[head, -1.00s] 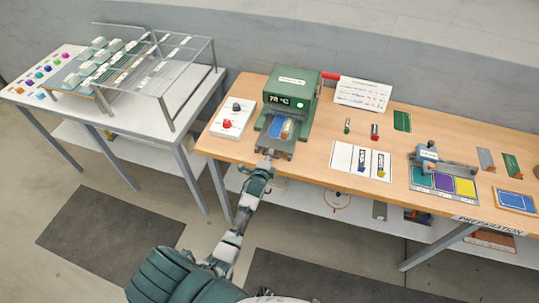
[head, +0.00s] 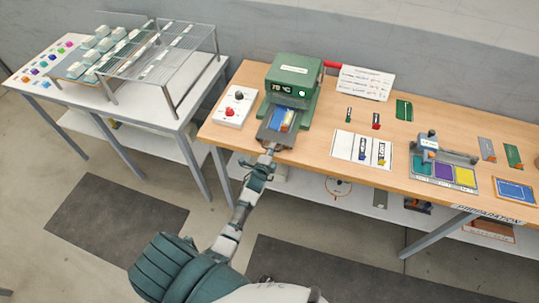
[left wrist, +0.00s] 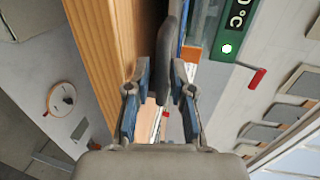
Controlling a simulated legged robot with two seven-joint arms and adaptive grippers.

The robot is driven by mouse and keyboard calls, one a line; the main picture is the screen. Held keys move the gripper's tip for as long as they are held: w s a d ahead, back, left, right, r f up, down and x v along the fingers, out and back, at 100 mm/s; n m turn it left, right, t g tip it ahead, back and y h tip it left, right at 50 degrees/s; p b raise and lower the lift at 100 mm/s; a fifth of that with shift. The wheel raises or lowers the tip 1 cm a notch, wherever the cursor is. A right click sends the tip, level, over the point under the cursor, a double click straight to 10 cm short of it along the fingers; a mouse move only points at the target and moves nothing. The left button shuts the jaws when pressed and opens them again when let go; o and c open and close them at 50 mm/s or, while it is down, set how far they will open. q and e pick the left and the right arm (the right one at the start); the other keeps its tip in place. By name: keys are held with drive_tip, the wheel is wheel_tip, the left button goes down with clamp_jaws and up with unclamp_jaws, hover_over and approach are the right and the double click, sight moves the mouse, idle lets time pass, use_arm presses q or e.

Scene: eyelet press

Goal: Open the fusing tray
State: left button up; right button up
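The fusing tray (head: 266,137) is a grey tray sticking out from the front of the green press (head: 294,72). A blue piece and a yellowish piece (head: 284,119) lie on it. My left gripper (head: 270,150) is at the tray's front edge. In the left wrist view, a dark upright bar (left wrist: 169,45), which looks like the tray's handle, stands between the two fingers of my left gripper (left wrist: 160,75). My right gripper is not in view.
A white control box (head: 235,106) with black and red knobs stands left of the press. A red lever (head: 334,65) sticks out at its right. A white sheet (head: 362,149) and a small fixture (head: 428,148) lie further right. A rack (head: 160,65) stands on the left table.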

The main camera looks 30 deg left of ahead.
use_arm(q)
drive_tip(key=v, duration=1.1)
drive_tip(key=shift+s+d, duration=0.15)
drive_tip(key=shift+s, duration=0.05)
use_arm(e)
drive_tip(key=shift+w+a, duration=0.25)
use_arm(q)
drive_tip(key=shift+f, duration=0.15)
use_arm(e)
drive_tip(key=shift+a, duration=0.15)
